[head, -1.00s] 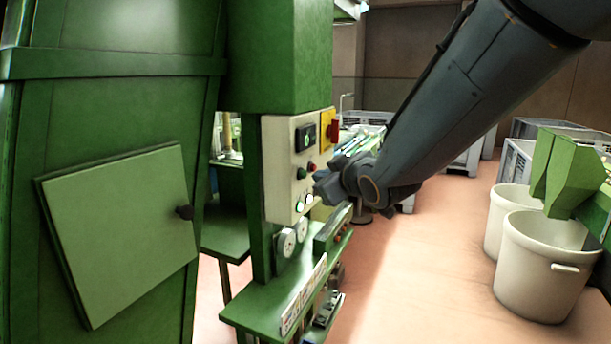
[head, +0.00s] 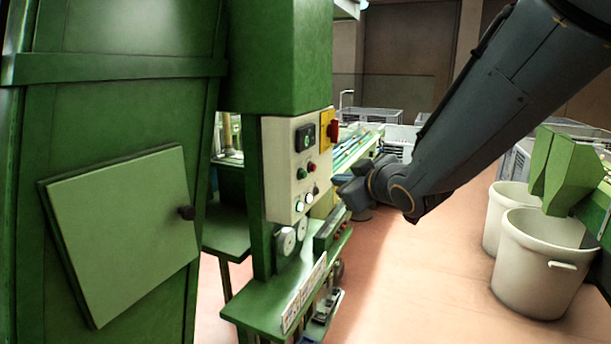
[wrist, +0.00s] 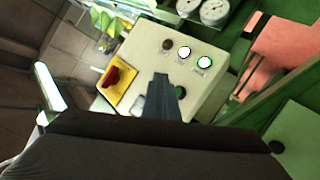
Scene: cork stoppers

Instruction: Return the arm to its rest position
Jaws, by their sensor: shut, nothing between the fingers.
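My gripper (head: 350,194) is shut and empty in the head view, in the air to the right of the cream control panel (head: 283,182) and apart from it. My arm comes down to it from the upper right. In the wrist view my gripper (wrist: 163,88) points at the panel (wrist: 140,50), its fingers together. The panel carries a red switch on a yellow plate (head: 328,132), a small dark display, and several round buttons, some lit white. In the wrist view the yellow plate (wrist: 127,98) is left of my fingers.
A green machine cabinet with a hatch (head: 120,235) fills the left. A green shelf (head: 262,312) juts out below the panel. Two white buckets (head: 540,275) stand at the right under green chutes (head: 570,170). Grey crates are at the back. The floor between is clear.

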